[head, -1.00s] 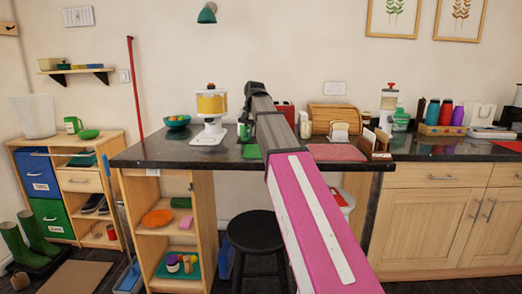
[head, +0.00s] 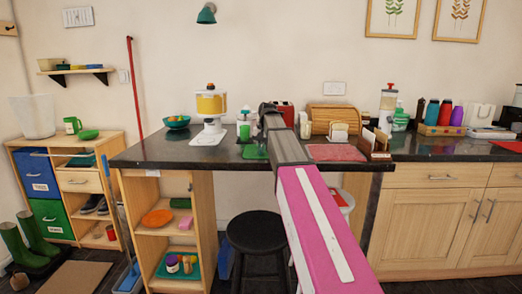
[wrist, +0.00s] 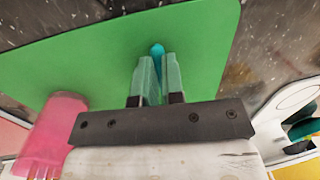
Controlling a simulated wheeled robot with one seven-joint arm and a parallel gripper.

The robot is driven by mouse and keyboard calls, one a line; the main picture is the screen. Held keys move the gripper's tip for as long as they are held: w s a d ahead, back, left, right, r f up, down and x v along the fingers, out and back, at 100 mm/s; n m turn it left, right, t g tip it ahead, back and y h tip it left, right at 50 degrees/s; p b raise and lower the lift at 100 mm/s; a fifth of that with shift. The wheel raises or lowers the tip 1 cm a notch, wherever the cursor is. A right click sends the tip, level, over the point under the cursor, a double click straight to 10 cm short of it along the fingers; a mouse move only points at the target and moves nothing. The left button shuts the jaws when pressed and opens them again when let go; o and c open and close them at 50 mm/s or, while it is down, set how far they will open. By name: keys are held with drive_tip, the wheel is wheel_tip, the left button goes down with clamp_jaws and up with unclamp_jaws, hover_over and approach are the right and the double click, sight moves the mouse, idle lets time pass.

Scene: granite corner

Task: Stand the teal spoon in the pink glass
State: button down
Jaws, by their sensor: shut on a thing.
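In the wrist view my gripper (wrist: 158,68) is shut on the teal spoon (wrist: 157,49). Only a small rounded teal end shows between the fingertips, and the rest is hidden by the fingers. Behind it lies a flat green mat (wrist: 205,45) on the dark speckled counter. The pink glass (wrist: 58,125) is at the lower left of the wrist view, beside the gripper and apart from it. In the head view my arm hides the gripper, and I cannot make out the spoon or glass; part of the green mat (head: 253,152) shows left of the arm.
A white appliance with a yellow container (head: 211,104) stands left on the counter (head: 160,150). A green-and-white bottle (head: 244,127) is behind the mat. A pink cloth (head: 335,152), bread box (head: 327,115) and wooden holder (head: 377,142) are right of my arm.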

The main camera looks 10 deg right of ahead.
drive_tip(key=shift+f, duration=0.1)
drive_tip(key=c, duration=1.2)
unclamp_jaws()
drive_tip(key=shift+c, duration=0.2)
wheel_tip(320, 180, up, 8)
drive_tip(key=d, duration=0.1)
drive_tip(key=shift+f, duration=0.15)
drive_tip(key=shift+d, duration=0.1)
